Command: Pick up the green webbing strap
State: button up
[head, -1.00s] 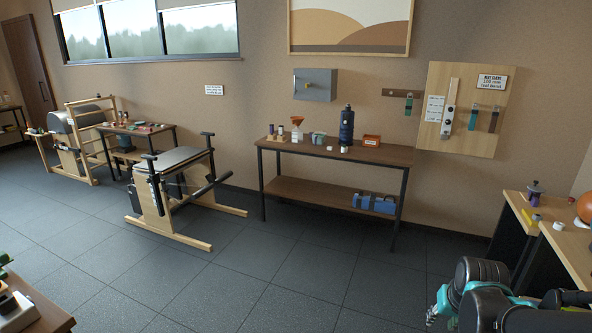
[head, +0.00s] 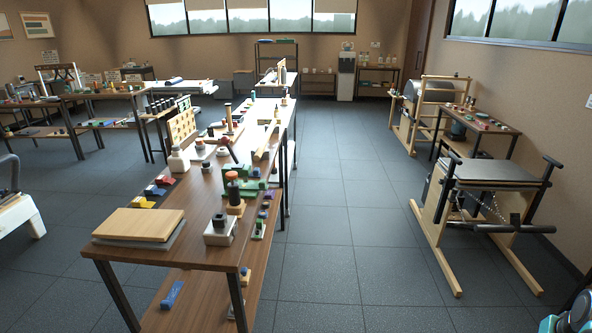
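I cannot make out a green webbing strap in the head view. The wall board with hanging straps is out of the picture. Green pieces (head: 246,188) lie on the long wooden table, but they look like blocks rather than webbing. A teal and grey part of my arm (head: 582,311) shows at the bottom right corner, cut off by the picture edge. I cannot make out my gripper's fingers or anything held.
The long table (head: 212,252) stands left of centre, with bottles, blocks and stacked boards (head: 140,224) on it. A padded chair frame (head: 492,172) stands at the right, before a small table (head: 481,122). The tiled floor (head: 345,190) between is clear.

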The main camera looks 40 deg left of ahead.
aim_at(261, 186)
jog(key=i+u, duration=0.25)
jog(key=u, duration=0.15)
jog(key=i+u, duration=0.2)
jog(key=u, duration=0.25)
jog(key=i+l+u, duration=0.15)
jog(key=u, duration=0.25)
jog(key=i+l+u, duration=0.2)
jog(key=u, duration=0.25)
jog(key=i+l+u, duration=0.25)
jog(key=u, duration=0.15)
